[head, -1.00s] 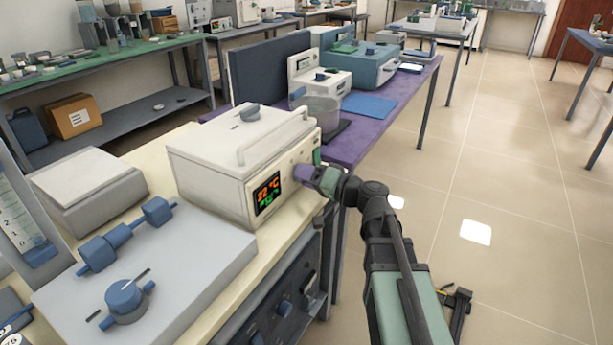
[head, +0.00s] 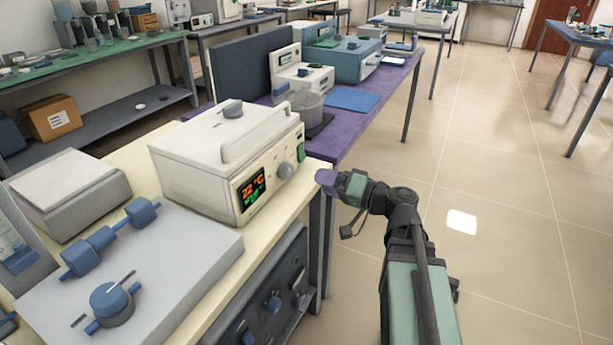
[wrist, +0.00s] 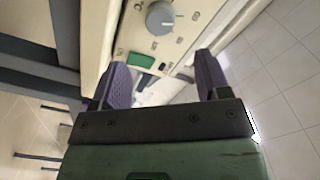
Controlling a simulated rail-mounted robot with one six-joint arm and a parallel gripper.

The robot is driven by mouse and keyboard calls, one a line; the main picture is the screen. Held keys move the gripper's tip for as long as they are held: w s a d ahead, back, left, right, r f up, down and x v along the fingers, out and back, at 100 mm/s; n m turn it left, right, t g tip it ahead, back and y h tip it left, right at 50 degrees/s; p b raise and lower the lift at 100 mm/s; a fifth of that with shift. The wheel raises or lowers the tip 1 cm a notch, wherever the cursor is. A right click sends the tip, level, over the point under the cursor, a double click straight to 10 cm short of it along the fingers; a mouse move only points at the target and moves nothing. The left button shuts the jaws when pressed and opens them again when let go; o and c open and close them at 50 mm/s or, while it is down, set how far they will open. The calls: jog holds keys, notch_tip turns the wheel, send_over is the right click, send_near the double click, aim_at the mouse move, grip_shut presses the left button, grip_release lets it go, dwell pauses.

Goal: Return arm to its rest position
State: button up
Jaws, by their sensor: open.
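My arm extends from the bottom of the head view, with my gripper (head: 327,181) in front of and to the right of the white furnace (head: 205,160), apart from it. In the wrist view my gripper (wrist: 158,85) shows two purple fingers spread apart with nothing held between them. Beyond the fingers is the furnace's front panel (wrist: 190,12), with a grey round knob (wrist: 160,18) and a green switch (wrist: 140,60). In the head view the furnace's lit display (head: 252,189) shows orange and green characters.
The furnace stands on a cream bench (head: 272,225) beside a grey unit with blue knobs (head: 180,270). A purple table (head: 365,130) with instruments stands behind. The tiled floor (head: 500,220) to the right of my arm is open.

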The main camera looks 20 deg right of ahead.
jog(key=shift+s+d, duration=0.35)
